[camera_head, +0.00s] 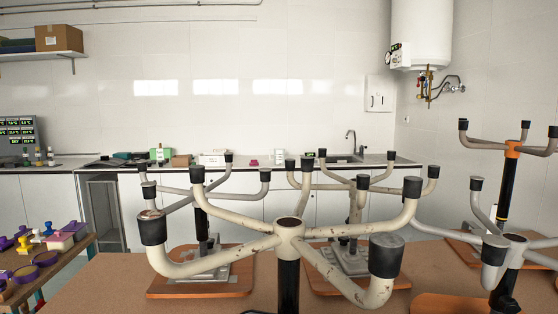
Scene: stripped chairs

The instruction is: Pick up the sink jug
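The sink (343,158) is set into the far counter near the back wall, with a curved tap (351,141) over it. I cannot make out a jug for certain in or beside it; the stripped chair bases in front partly cover that stretch of counter. A small white item (280,155) stands on the counter left of the sink, too small to identify. Neither of my grippers is in view.
Upturned chair bases (290,228) with black-capped legs stand on wooden boards (190,288) on a brown table (110,275) close in front. A side table with stamps (57,242) is at left. A water heater (421,35) hangs at right.

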